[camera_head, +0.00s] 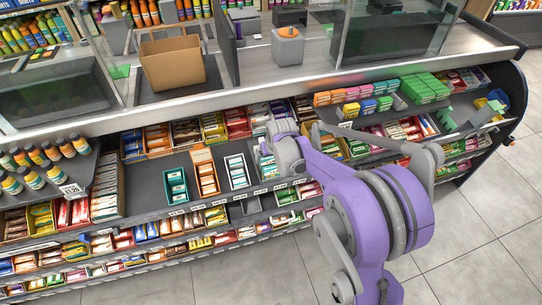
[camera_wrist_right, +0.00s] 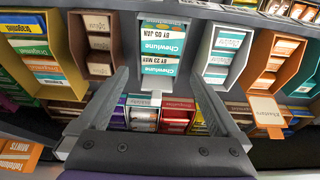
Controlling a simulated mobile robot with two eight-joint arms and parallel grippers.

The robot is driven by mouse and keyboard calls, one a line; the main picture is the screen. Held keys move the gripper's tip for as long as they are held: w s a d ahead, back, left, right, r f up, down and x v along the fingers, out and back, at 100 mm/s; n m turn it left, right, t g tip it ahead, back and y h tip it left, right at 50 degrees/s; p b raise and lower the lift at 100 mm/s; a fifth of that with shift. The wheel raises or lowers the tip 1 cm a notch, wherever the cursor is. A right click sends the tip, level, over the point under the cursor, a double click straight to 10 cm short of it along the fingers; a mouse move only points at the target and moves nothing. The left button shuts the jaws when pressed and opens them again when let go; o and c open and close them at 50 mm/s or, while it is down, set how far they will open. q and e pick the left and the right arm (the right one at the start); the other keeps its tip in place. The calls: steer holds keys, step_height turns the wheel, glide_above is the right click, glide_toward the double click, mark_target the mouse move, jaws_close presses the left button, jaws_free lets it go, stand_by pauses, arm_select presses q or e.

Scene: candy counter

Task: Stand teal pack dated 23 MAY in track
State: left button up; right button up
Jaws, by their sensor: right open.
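In the right wrist view, my right gripper (camera_wrist_right: 158,85) is open, its two grey fingers spread with nothing between them. Just beyond the fingertips is a pale blue track (camera_wrist_right: 155,88) holding several teal and white Chewlune packs (camera_wrist_right: 160,58). A date on the rear pack seems to read 03 JAN; I cannot make out 23 MAY on any pack. In the head view my right gripper (camera_head: 272,142) is over the middle of the counter shelf, its fingers partly hidden by my purple arm. My left gripper is not in view.
A white track (camera_wrist_right: 223,55) and a brown track (camera_wrist_right: 98,42) flank the pale blue one. An orange track (camera_wrist_right: 265,108) stands farther right. Bare dark shelf (camera_head: 145,185) lies left of the teal track (camera_head: 176,187).

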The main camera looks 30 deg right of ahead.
steer(key=p+v, duration=0.2)
steer(key=v, duration=0.9)
steer(key=s+a+r+n+p, duration=0.1)
steer(key=s+a+p, duration=0.3)
steer(key=s, duration=0.7)
steer(key=s+a+r+n+y+p, duration=0.1)
steer(key=s+a+r+p, duration=0.3)
steer(key=s+a, duration=0.5)
steer(key=shift+s+a+r+n+t, duration=0.2)
steer(key=shift+s+n+t, duration=0.2)
steer(key=shift+s, duration=0.7)
